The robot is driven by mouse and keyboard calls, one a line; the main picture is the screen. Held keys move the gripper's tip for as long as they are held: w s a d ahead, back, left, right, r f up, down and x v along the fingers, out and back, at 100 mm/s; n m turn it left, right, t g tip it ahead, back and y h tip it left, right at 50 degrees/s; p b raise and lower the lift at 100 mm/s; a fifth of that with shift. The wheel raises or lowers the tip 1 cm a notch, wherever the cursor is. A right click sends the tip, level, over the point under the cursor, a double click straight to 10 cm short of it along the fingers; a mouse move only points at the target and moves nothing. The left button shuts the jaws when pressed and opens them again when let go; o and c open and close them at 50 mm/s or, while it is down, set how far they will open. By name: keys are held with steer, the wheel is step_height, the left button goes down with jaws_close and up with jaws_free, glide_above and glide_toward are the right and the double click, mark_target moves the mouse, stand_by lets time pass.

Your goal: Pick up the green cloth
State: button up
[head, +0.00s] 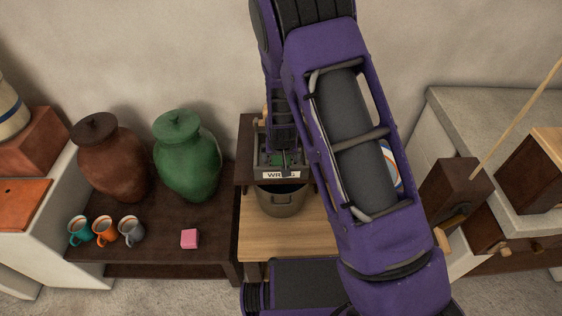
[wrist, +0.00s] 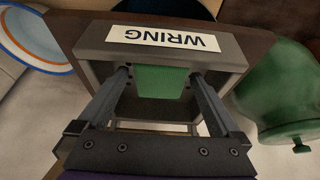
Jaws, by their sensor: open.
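The green cloth (wrist: 162,82) lies in a grey tray (wrist: 92,38) whose front carries a WRING label. In the wrist view my gripper (wrist: 160,76) is open, with one finger on each side of the cloth. The fingers reach into the tray, and I cannot tell whether they touch the cloth. My arm and gripper hide much of the tray there.
A grey pot (head: 281,201) stands below the shelf. To the left are a green jar (head: 188,160), a brown jar (head: 112,160), several mugs (head: 104,231) and a pink block (head: 189,239). A dark wooden block (head: 452,195) with a stick is at right.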

mark_target(281, 159)
steer(key=shift+w+f, duration=0.15)
steer(key=shift+f, duration=0.15)
steer(key=c, duration=1.4)
steer(key=shift+r, duration=0.55)
steer(key=r, duration=0.6)
steer(key=shift+s+r+p, duration=0.2)
steer(key=shift+p, duration=0.1)
steer(key=s, duration=1.7)
steer(key=shift+s+f, duration=0.2)
steer(key=shift+s, duration=0.15)
